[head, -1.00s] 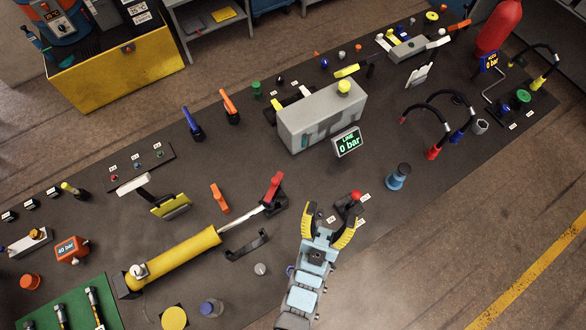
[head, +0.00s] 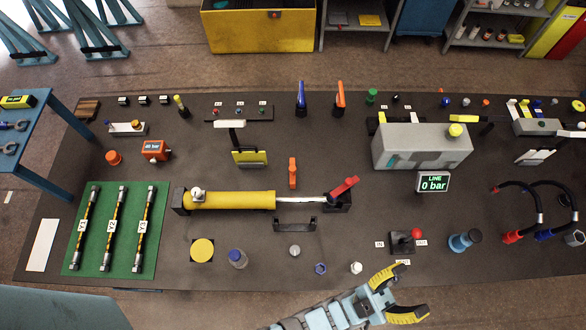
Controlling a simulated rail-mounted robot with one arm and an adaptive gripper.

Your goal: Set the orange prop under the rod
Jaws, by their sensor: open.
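The orange prop (head: 292,172) stands on the dark table, just behind the rod and apart from it. The silver rod (head: 300,200) runs from the yellow cylinder (head: 232,200) to a dark end block with a red lever (head: 344,187). A black bracket (head: 294,225) lies in front of the rod. My gripper (head: 416,289) is open and empty over the table's front edge, right of the rod and well away from the prop. Its yellow-padded fingers point right.
A red-knobbed joystick (head: 416,234) and a blue cup-like part (head: 464,241) stand near my gripper. Small parts, including a white knob (head: 356,268), lie along the front edge. Hoses arch at right.

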